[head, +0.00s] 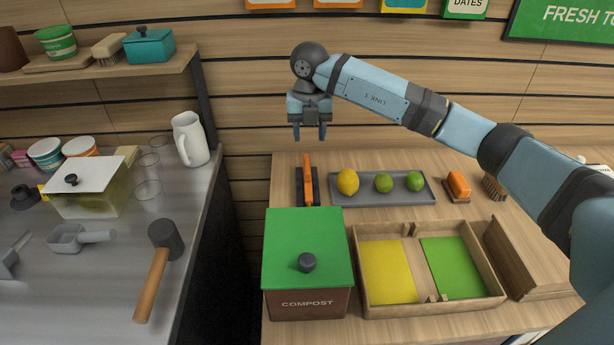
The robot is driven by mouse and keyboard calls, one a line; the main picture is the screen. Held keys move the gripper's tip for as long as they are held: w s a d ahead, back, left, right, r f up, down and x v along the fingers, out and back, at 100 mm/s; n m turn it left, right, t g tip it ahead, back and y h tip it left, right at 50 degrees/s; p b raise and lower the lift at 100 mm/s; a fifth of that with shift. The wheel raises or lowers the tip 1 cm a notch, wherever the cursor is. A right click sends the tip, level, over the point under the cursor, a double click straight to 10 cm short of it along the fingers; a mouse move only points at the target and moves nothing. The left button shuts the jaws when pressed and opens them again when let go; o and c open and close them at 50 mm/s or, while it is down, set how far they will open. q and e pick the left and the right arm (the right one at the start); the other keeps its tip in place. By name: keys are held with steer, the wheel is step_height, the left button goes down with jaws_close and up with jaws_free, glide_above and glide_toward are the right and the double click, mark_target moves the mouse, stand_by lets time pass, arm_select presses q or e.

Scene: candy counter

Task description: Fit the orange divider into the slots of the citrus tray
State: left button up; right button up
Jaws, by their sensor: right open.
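The orange divider (308,180) stands upright on edge in a dark holder (299,188) at the back left of the wooden counter. The citrus tray (369,312) is a wooden box near the front, with a yellow panel (388,271) on the left of its floor and a green panel (453,268) on the right. Slotted blocks (409,229) show at the middle of its back and front walls, and the gap between them is empty. My right gripper (310,134) is open and empty, pointing down above the divider and apart from it. My left gripper is out of view.
A compost bin (308,244) with a green lid stands left of the tray. A grey tray (384,201) with a lemon and two limes lies behind it. An orange block (459,184) and a brush (494,188) sit at the back right.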

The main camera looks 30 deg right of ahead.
mark_target(307, 165)
step_height(307, 165, down, 11)
steer(key=shift+w+a+f, duration=0.1)
steer(key=shift+w+a, duration=0.05)
jaws_close()
stand_by(0.5)
